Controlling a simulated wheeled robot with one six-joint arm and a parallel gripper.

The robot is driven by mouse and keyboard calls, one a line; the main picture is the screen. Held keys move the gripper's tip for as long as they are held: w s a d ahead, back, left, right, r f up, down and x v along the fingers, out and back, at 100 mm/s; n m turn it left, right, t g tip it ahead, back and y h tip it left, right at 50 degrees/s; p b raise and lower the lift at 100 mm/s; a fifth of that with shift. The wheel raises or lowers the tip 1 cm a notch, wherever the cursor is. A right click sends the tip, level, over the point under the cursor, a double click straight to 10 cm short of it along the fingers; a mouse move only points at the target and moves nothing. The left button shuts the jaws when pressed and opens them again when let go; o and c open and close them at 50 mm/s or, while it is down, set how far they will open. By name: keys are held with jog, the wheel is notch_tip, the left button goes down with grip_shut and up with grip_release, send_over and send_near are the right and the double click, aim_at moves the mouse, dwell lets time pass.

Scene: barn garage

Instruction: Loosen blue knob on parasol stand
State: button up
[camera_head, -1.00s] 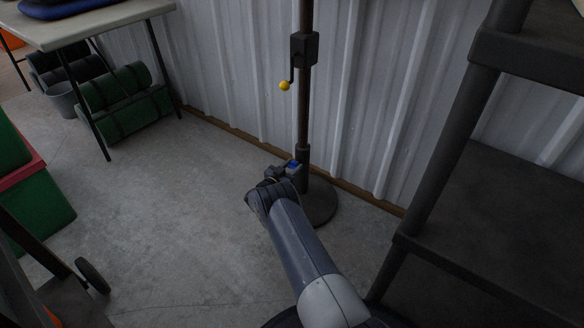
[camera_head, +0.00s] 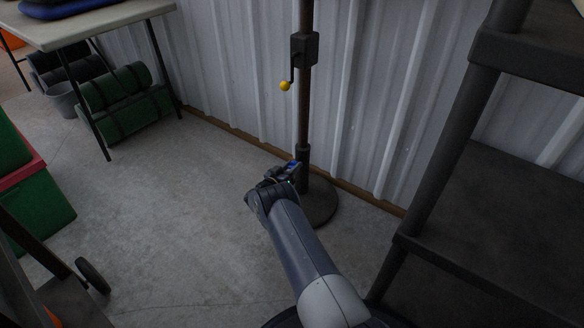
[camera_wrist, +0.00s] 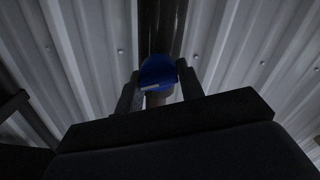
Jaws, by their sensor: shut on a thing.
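The parasol stand (camera_head: 304,120) is a dark upright pole on a round base (camera_head: 320,203), close to the corrugated wall. The blue knob (camera_wrist: 158,72) is on the lower part of the pole and sits between the two fingers of my gripper (camera_wrist: 159,84) in the wrist view. My gripper is shut on the knob, with a finger on each side. In the head view my gripper (camera_head: 292,169) is at the pole's lower sleeve, and only a little of the blue knob (camera_head: 293,164) shows. My wrist hides part of it.
A yellow-ended crank (camera_head: 285,86) juts from the pole higher up. A dark shelf unit (camera_head: 440,150) stands close on the right. A table (camera_head: 90,24) with green rolls (camera_head: 125,100) below is at the back left. The floor left of the stand is clear.

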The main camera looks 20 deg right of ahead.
jog(key=n, duration=0.7)
jog(key=shift+f, duration=0.15)
jog(key=n, duration=0.6)
jog(key=shift+w+f+n, duration=0.1)
jog(key=shift+n, duration=0.2)
jog(key=o, duration=1)
jog(key=shift+a, duration=0.15)
jog(key=shift+s+a+p, duration=0.2)
jog(key=shift+a+p, duration=0.1)
jog(key=p+v, duration=0.3)
jog(key=v, duration=0.7)
